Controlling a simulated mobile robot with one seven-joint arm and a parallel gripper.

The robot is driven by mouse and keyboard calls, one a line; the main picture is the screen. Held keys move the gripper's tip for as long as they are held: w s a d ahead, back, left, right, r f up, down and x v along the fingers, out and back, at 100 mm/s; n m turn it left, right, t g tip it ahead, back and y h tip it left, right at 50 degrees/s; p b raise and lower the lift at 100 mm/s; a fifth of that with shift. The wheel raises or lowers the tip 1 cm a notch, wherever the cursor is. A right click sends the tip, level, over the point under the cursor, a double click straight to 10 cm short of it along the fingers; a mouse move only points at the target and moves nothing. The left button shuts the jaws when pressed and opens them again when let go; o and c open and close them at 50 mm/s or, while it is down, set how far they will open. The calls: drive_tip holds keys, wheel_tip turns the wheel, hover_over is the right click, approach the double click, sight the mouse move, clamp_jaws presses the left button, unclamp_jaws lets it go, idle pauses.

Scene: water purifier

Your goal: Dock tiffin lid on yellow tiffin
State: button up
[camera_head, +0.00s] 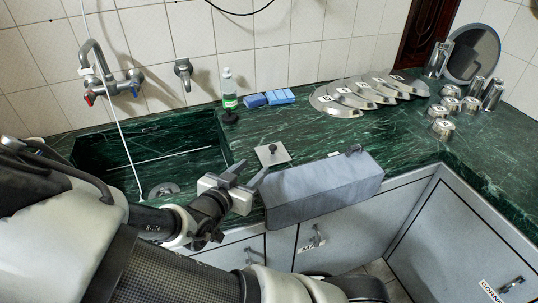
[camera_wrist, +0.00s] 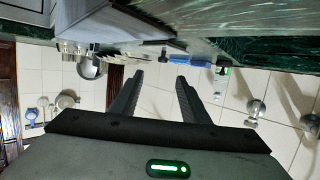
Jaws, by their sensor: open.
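I see no yellow tiffin in either view. A small square pale plate with a dark knob (camera_head: 272,153) lies on the green counter near the sink; it may be the tiffin lid, but I cannot tell. My gripper (camera_head: 252,170) is at the counter's front edge, left of a long blue-grey box and in front of the plate. In the wrist view, my gripper (camera_wrist: 160,76) has its two dark fingers apart with nothing between them. The wrist picture looks upside down.
The blue-grey box (camera_head: 325,188) lies along the front edge. A sink (camera_head: 150,155), bottle (camera_head: 229,90) and blue sponges (camera_head: 280,96) are at left and back. Several steel plates (camera_head: 337,103) and steel vessels (camera_head: 442,128) stand at right. Open counter lies between.

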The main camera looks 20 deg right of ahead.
drive_tip(key=b, duration=0.2)
approach(271, 149)
drive_tip(key=x, duration=0.4)
drive_tip(key=shift+s+d+f, duration=0.1)
drive_tip(key=shift+s+d, duration=0.15)
drive_tip(key=shift+w+b+x, duration=0.25)
drive_tip(key=shift+b+x, duration=0.8)
drive_tip(key=shift+x, duration=1.55)
drive_tip(key=shift+a, duration=0.2)
drive_tip(key=shift+c, duration=0.5)
clamp_jaws()
